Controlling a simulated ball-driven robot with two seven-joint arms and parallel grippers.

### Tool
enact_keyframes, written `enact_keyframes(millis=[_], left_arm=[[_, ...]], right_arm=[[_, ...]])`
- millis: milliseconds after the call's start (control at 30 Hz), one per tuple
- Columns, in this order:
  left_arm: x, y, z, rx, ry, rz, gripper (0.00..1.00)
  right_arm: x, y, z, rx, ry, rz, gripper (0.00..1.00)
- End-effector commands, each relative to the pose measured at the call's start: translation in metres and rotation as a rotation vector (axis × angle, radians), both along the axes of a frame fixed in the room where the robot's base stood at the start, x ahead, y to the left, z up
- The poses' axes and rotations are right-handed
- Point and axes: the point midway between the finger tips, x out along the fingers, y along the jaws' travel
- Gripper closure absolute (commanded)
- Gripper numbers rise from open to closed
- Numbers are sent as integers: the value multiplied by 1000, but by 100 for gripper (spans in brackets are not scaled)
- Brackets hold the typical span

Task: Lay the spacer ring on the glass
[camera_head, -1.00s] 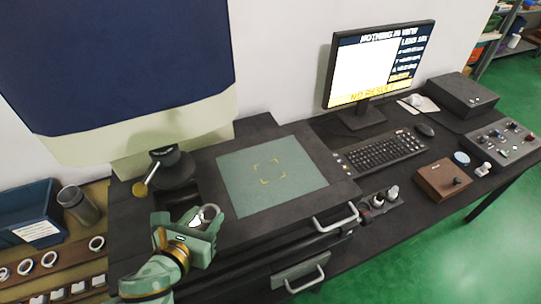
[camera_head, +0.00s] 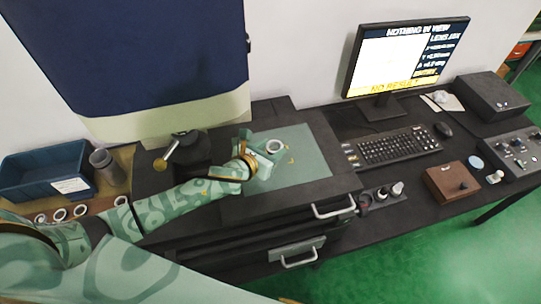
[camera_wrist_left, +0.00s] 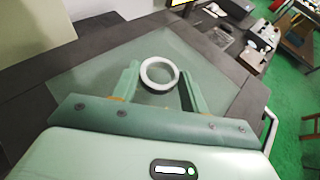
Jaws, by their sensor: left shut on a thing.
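The spacer ring (camera_head: 275,140) is a small pale grey ring. My left gripper (camera_head: 270,148) is shut on it and holds it over the left part of the glass (camera_head: 308,168). In the left wrist view the ring (camera_wrist_left: 159,60) sits between the two green fingertips (camera_wrist_left: 159,86), its hole facing the camera. The glass (camera_wrist_left: 88,80) is a grey-green square plate with yellow corner marks, partly covered by the gripper. Whether the ring touches the glass I cannot tell. My right gripper is not in view.
The monitor (camera_head: 405,62) reads "NOTHING IN VIEW" and "NO RESULT". A blue-and-cream housing (camera_head: 160,60) hangs over the back left. A dark post with a brass knob (camera_head: 160,165) stands left of the glass. More rings (camera_head: 80,211) and a blue bin (camera_head: 45,172) are at left.

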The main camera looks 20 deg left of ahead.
Motion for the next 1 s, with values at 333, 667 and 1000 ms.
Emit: enact_keyframes(millis=[333,667,1000], left_arm=[[2,-1,-37,-2,2,0,80],[2,-1,-39,0,0,-1,80],[1,-1,-37,0,1,-1,34]], right_arm=[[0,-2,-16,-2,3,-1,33],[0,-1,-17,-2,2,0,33],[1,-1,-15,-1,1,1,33]])
